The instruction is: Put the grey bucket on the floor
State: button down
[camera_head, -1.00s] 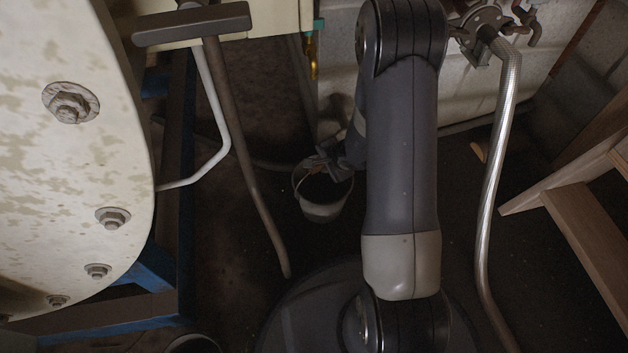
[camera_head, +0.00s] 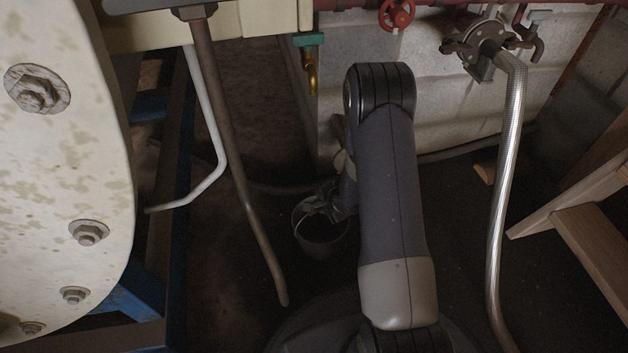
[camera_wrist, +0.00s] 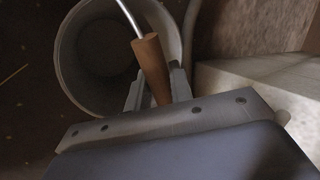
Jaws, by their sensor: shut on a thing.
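The grey bucket (camera_head: 322,243) is low in the middle of the head view, left of my arm, close to the dark floor. I cannot tell whether its base touches the floor. My gripper (camera_head: 328,204) is at the bucket's rim and partly hidden in shadow. In the wrist view the open, empty-looking bucket (camera_wrist: 68,62) shows from above, with its wire handle and brown wooden grip (camera_wrist: 150,68). My gripper (camera_wrist: 158,88) is shut on this wooden grip.
A brown pipe (camera_head: 243,180) and a white pipe (camera_head: 219,150) hang left of the bucket. A brass tap (camera_head: 311,75) is above. A braided hose (camera_head: 503,180) and wooden steps (camera_head: 590,225) stand to the right. Dark floor lies around the bucket.

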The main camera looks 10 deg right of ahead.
jog(key=shift+w, duration=4.45)
jog(key=shift+w+f+p, duration=0.2)
jog(key=shift+w+f, duration=0.1)
jog(key=shift+w, duration=0.35)
jog(key=shift+w+f+p, duration=0.15)
jog(key=shift+w+f, duration=0.1)
jog(key=shift+w, duration=0.35)
jog(key=shift+f, duration=0.2)
jog(key=c, duration=1.3)
grip_release()
jog(key=shift+o, duration=0.2)
